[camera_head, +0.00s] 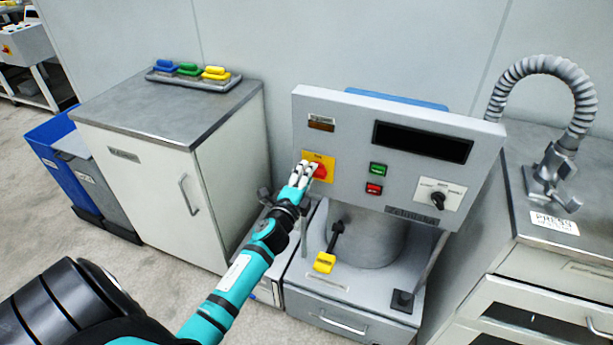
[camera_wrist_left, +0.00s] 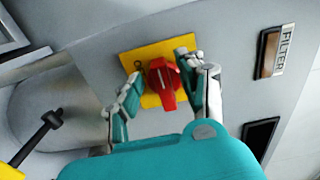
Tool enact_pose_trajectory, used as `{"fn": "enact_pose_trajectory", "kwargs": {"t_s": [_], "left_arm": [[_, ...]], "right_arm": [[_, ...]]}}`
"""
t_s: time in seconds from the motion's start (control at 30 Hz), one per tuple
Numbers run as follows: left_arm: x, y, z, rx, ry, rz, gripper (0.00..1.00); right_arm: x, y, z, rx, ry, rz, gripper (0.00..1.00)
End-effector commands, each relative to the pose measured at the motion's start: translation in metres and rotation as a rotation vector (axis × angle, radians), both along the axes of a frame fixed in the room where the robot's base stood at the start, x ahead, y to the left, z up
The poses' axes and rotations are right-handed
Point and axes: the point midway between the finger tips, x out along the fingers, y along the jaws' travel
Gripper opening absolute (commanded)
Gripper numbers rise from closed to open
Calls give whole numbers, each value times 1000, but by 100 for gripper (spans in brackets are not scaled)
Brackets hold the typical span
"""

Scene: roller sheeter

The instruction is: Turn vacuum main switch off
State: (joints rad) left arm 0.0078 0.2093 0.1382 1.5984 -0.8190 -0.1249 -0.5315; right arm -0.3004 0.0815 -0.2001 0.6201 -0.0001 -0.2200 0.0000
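The red rotary switch (camera_head: 319,171) sits on a yellow plate (camera_head: 309,158) at the left of the grey machine panel. It also shows in the left wrist view as a red knob (camera_wrist_left: 163,82) on the yellow plate (camera_wrist_left: 130,60). My left gripper (camera_head: 309,169) is at the switch, partly covering it in the head view. In the left wrist view its fingers (camera_wrist_left: 165,92) are open, one on each side of the knob, with a gap visible on the left side. Contact on the right side is unclear. My right gripper is not in view.
The panel also bears a green button (camera_head: 378,169), a red button (camera_head: 374,188), a black selector knob (camera_head: 438,201) and a dark display (camera_head: 423,142). A cabinet (camera_head: 165,190) is at left, a ribbed hose (camera_head: 545,68) at right.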

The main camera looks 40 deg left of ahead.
Motion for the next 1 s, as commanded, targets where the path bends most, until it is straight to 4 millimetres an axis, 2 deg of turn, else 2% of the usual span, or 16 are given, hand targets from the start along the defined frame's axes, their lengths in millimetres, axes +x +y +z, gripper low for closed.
{"fn": "enact_pose_trajectory", "kwargs": {"t_s": [0.17, 0.27, 0.7, 0.83, 1.0], "left_arm": [[-3, -1, 0, 1, 0, 0, 39], [-13, -3, 0, 2, 0, -1, 39], [-98, -23, 0, -1, 1, 1, 39], [-111, -27, -1, 0, 1, 1, 39], [-117, -28, 0, 1, -1, 0, 39]], "right_arm": [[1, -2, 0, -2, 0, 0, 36], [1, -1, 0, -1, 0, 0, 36], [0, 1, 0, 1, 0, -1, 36], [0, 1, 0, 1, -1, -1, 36], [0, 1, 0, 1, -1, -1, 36]]}}
